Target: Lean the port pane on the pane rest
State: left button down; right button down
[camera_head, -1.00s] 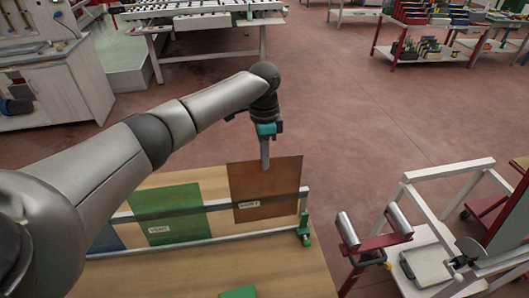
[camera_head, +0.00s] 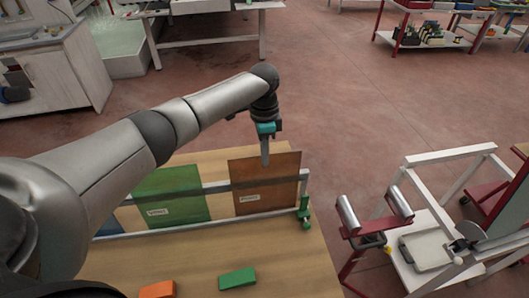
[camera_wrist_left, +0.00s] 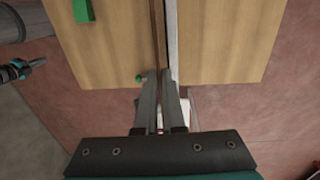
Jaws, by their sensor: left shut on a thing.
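A brown pane (camera_head: 263,188) stands nearly upright at the right end of the pane rest (camera_head: 303,192), a pale rail frame with a green foot. Its label is too small to read, so I cannot tell whether it is the port pane. My left gripper (camera_head: 265,160) is shut on its top edge. In the left wrist view, the gripper (camera_wrist_left: 160,78) grips the pane (camera_wrist_left: 158,30) edge-on, beside the pale rail. The pane's lower edge is close to the bottom rail; I cannot tell if it touches. My right gripper (camera_wrist_left: 38,64) shows small at the left there, its jaws unclear.
A green pane (camera_head: 168,190) stands left of the brown one, with a partly hidden blue pane (camera_head: 110,227) beyond. Green (camera_head: 238,278) and orange (camera_head: 158,289) blocks lie on the wooden table (camera_head: 205,265). A frame cart (camera_head: 440,215) stands to the right.

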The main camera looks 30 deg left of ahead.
pick_arm(q)
jog(key=shift+f, duration=0.45)
pick_arm(e)
jog(key=shift+f, duration=0.15)
dwell(0.5)
pick_arm(q)
jog(key=c, duration=0.9)
grip_release()
jog(key=shift+c, duration=0.2)
jog(key=shift+s+f, duration=0.1)
